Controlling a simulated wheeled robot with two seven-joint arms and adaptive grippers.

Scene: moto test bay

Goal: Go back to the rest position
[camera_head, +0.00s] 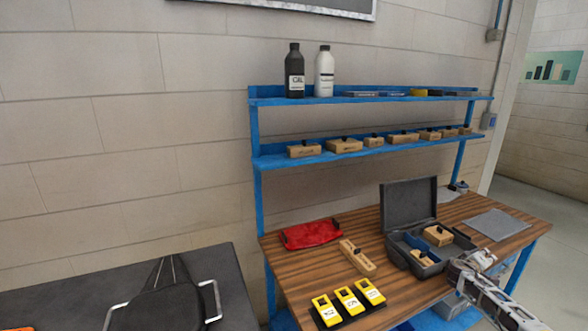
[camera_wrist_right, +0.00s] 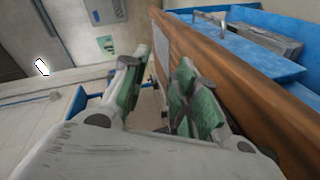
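My right gripper (camera_head: 472,264) is at the right front of the wooden workbench (camera_head: 400,219), near the open grey case. In the right wrist view its two green-padded fingers (camera_wrist_right: 160,88) stand apart with nothing between them. The gripper is beside the bench edge (camera_wrist_right: 235,75); the floor shows past its fingers. My left gripper is not in view.
The open case (camera_head: 408,206) holds a wooden block (camera_head: 438,235). Blue shelves (camera_head: 275,162) carry blocks and bottles. A dark table (camera_head: 232,278) stands left.

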